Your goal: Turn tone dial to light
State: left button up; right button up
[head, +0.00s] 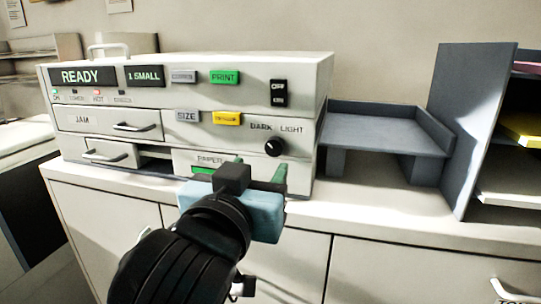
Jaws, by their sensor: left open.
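The tone dial (274,147) is a round black knob on the right of the white machine's front (220,148), under the words DARK and LIGHT. Its pointer direction is too small to tell. My left gripper (260,174) is in front of the machine, below the dial, with its green fingers apart and nothing seen between them. It covers part of the lower PAPER panel (208,160). My right gripper does not show.
Above the dial is a black ON/OFF switch (278,93). Green PRINT (224,77), grey SIZE (187,117) and yellow (227,118) buttons sit to the left. A grey tray stand (385,130) and a shelf unit (475,110) stand to the right on the white counter (350,205).

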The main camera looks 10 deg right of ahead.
aim_at(273, 148)
pick_arm(q)
jog(key=x, duration=0.6)
jog(key=shift+w, duration=0.2)
jog(key=shift+w+d, duration=0.3)
jog(key=shift+w, duration=0.35)
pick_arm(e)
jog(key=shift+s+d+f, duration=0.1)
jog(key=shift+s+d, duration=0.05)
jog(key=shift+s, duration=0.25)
